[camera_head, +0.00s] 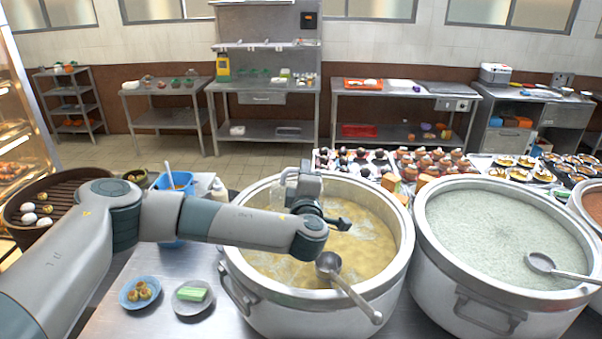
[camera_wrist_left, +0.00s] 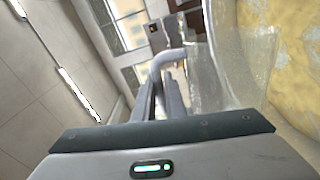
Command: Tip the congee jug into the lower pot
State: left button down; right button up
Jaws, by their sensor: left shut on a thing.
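My left gripper (camera_head: 306,190) is above the left stockpot (camera_head: 272,300), which holds yellow, cloudy liquid. In the left wrist view its fingers (camera_wrist_left: 172,98) are shut on the pale grey handle of a clear jug (camera_wrist_left: 228,70). The jug also shows faintly beside the gripper in the head view (camera_head: 286,188), partly hidden by my arm. Its tilt and contents are hard to tell. The right stockpot (camera_head: 450,295) holds pale, whitish-green congee. I cannot tell surely which pot sits lower. My right gripper is out of view.
A ladle (camera_head: 345,285) lies over the left pot's front rim, and another ladle (camera_head: 555,268) rests in the right pot. A blue saucer (camera_head: 128,303) and a grey plate (camera_head: 181,310) stand on the steel counter. Several cups and bowls crowd behind the pots.

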pick_arm(q)
jog(key=shift+d+r+m, duration=0.15)
jog(key=shift+d+m, duration=0.25)
jog(key=shift+d, duration=0.2)
dwell(1.7)
